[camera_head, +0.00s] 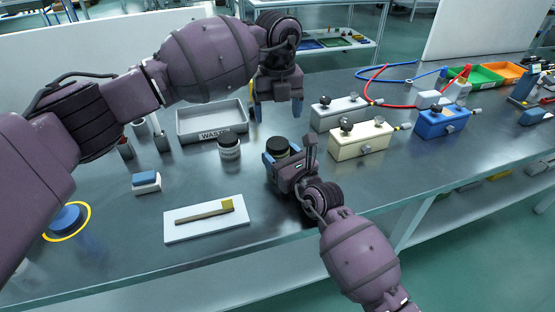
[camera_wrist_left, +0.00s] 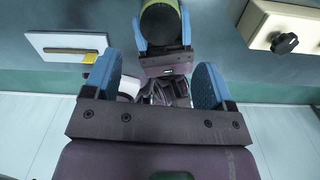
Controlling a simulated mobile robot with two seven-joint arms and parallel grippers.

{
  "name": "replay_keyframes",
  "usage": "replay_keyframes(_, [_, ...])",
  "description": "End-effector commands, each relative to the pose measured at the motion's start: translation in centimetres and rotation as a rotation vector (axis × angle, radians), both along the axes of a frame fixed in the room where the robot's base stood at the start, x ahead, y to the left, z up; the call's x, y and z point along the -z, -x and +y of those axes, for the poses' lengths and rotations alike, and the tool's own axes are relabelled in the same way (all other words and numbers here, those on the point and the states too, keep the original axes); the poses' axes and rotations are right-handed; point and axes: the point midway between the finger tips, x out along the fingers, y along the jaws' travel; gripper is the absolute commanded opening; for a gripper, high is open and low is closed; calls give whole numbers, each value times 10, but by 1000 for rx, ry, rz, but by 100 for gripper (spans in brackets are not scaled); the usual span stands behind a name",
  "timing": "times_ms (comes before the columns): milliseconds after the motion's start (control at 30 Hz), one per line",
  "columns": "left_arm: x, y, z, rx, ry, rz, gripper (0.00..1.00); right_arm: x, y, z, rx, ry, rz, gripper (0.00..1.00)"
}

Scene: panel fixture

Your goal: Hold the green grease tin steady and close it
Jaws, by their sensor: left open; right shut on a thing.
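The green grease tin (camera_head: 277,147) stands on the metal bench, its top dark and round. The left wrist view shows that dark top with a green side (camera_wrist_left: 163,22). I cannot tell whether the dark top is a lid or the inside. My right gripper (camera_head: 287,160) is shut on the tin from the front, its blue fingers on either side. My left gripper (camera_head: 277,108) is open and empty, pointing down above and behind the tin. Its two blue fingers (camera_wrist_left: 155,78) show apart in the left wrist view.
A brush (camera_head: 205,212) lies on a white board in front. A cream box with knobs (camera_head: 361,141) and a blue box (camera_head: 440,121) stand to the right.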

Motion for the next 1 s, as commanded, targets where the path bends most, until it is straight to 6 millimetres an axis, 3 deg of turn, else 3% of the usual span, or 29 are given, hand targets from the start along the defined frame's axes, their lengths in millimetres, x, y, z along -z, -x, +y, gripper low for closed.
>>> replay_keyframes(200, [0, 0, 0, -97, 3, 0, 78, 0, 0, 0, 0, 0, 0, 0])
replay_keyframes(633, [3, 0, 0, -104, 2, 0, 78, 0, 0, 0, 0, 0, 0, 0])
replay_keyframes(1000, [48, 1, 0, -103, 2, 3, 78, 0, 0, 0, 0, 0, 0, 0])
